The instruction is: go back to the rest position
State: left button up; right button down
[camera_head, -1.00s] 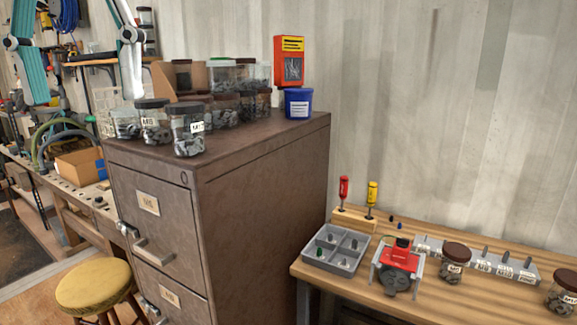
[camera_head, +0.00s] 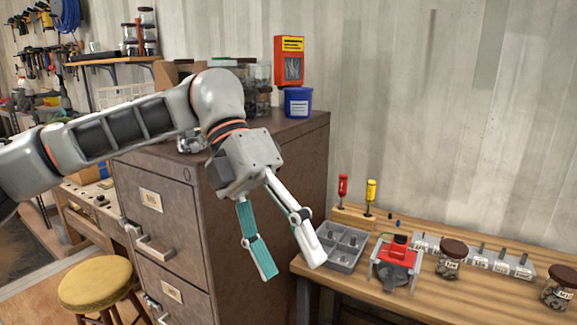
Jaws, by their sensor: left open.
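My left arm reaches in from the left across the filing cabinet (camera_head: 300,160). My left gripper (camera_head: 292,270) points down in front of the cabinet's right side, near the left edge of the workbench (camera_head: 465,300). Its teal finger and white finger are spread apart with nothing between them. The white fingertip shows just beside the grey divided tray (camera_head: 345,250); I cannot tell whether it touches. My right gripper is not in view.
A blue tub (camera_head: 298,102) and a red-orange box (camera_head: 289,60) stand by the cabinet's back. The bench holds a red device (camera_head: 398,255), two screwdrivers (camera_head: 371,192), a labelled rack (camera_head: 500,262) and lidded jars (camera_head: 450,262). A yellow stool (camera_head: 95,285) stands at lower left.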

pick_arm(q)
jog(key=d+f+n+g+h, duration=0.1)
jog(key=d+n+g+h, duration=0.25)
jog(key=d+h, duration=0.95)
jog(key=w+a+f+n+t+y, duration=0.1)
jog(key=w+a+f+n+t, duration=0.5)
jog(key=f+n+t, duration=0.5)
jog(key=w+a+f+n+t+y, duration=0.1)
jog(key=w+a+f+n+t, duration=0.55)
jog(key=n+t, duration=0.8)
jog(key=s+a+f+n+y, duration=0.2)
jog(key=a+f+n+y, duration=0.25)
jog(key=f, duration=0.55)
jog(key=s+a+f+n+y, duration=0.25)
jog(key=a+f+y, duration=0.3)
jog(key=f, duration=0.35)
jog(key=s+a+f+n+g+y, duration=0.2)
jog(key=s+a+f+g, duration=0.1)
jog(key=s+a+f, duration=0.3)
jog(key=s+a+f+n+g+y, duration=0.2)
jog(key=s+a+f, duration=0.4)
jog(key=s+f, duration=0.4)
notch_tip(320, 180, down, 3)
jog(key=shift+s+a+g, duration=0.15)
jog(key=shift+s+g, duration=0.05)
jog(key=shift+g, duration=0.2)
